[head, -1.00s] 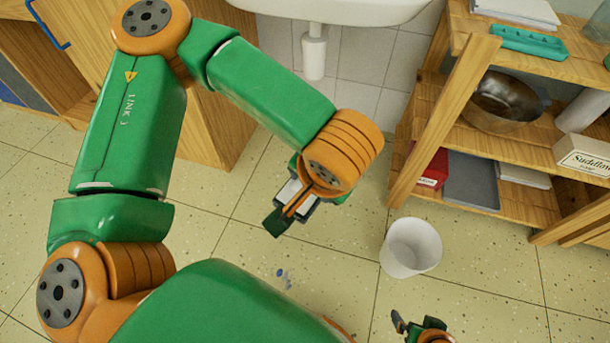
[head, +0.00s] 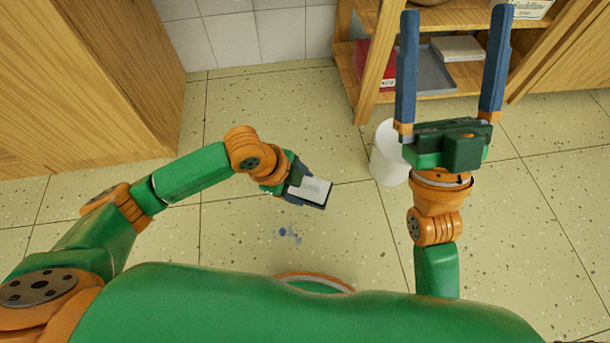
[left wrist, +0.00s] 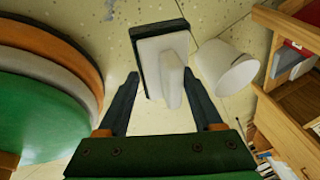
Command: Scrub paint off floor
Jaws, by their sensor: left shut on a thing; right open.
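Small blue paint spots (head: 289,234) lie on the speckled floor tiles in the head view. A small scrubber (head: 311,187), white with a dark pad or backing, is held by my left gripper (head: 302,190), to the upper right of the spots. In the left wrist view the scrubber (left wrist: 160,52) sits between the two fingers; its white raised part faces the camera. I cannot tell whether it touches the floor. My right gripper (head: 456,14) is wide open and empty, its fingers pointing to the top of the head view.
A white bucket (head: 386,160) stands on the floor, partly behind my right gripper; it also shows in the left wrist view (left wrist: 228,70). A wooden shelf (head: 385,65) stands behind it. A wooden cabinet (head: 90,80) is at the upper left. Floor around the spots is clear.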

